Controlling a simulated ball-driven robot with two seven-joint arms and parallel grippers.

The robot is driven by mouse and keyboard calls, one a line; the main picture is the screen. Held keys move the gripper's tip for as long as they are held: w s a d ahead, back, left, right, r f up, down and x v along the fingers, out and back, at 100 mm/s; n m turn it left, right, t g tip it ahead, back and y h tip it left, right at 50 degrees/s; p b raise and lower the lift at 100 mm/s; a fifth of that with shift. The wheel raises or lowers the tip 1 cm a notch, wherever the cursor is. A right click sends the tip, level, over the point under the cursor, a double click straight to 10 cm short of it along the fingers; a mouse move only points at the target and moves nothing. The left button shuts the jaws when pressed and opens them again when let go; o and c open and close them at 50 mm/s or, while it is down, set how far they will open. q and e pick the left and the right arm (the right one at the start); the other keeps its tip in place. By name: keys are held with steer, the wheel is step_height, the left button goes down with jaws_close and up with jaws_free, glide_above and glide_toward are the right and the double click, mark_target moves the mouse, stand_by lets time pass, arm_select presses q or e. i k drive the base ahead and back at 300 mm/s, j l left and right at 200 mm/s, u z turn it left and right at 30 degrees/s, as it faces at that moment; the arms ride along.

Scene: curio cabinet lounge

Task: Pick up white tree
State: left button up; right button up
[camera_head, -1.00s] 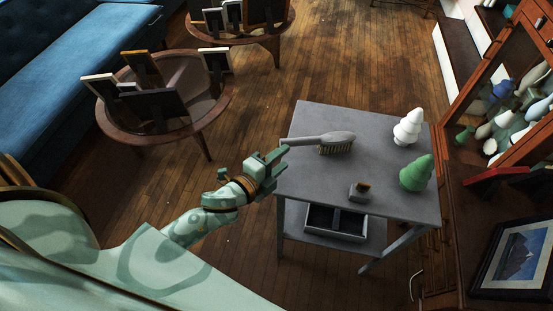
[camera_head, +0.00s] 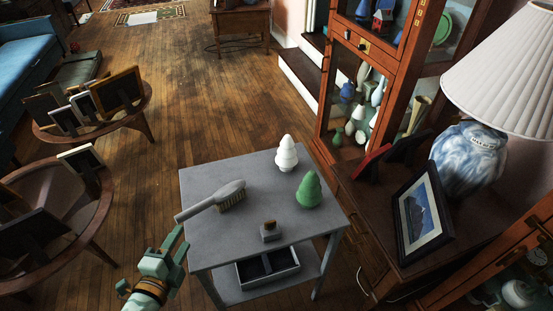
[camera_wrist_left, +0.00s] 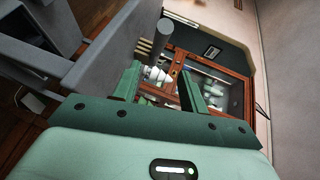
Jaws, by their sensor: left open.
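The white tree (camera_head: 286,154) stands upright at the back of a small grey table (camera_head: 200,185) in the head view. A green tree (camera_head: 308,190) stands in front of it and slightly right. My left gripper (camera_head: 174,246) is off the table's left front side, well apart from the white tree and below the brush handle's end. Its jaws are open and empty; the two green fingers also show in the left wrist view (camera_wrist_left: 160,85). A small white shape shows beyond them there, too small to name surely. My right gripper is not in view.
A grey brush (camera_head: 213,201) lies on the table's left, its handle overhanging the edge. A small grey block with a brown top (camera_head: 270,231) sits near the front. A divided tray (camera_head: 267,268) is on the lower shelf. A wooden cabinet (camera_head: 335,105) stands behind and right.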

mark_target(286, 158)
steer(key=i+l+u, duration=0.25)
steer(key=i+l, duration=0.15)
steer(key=l, duration=0.2)
steer(key=i+l+u, duration=0.3)
steer(key=l, duration=0.35)
steer(key=i, duration=0.05)
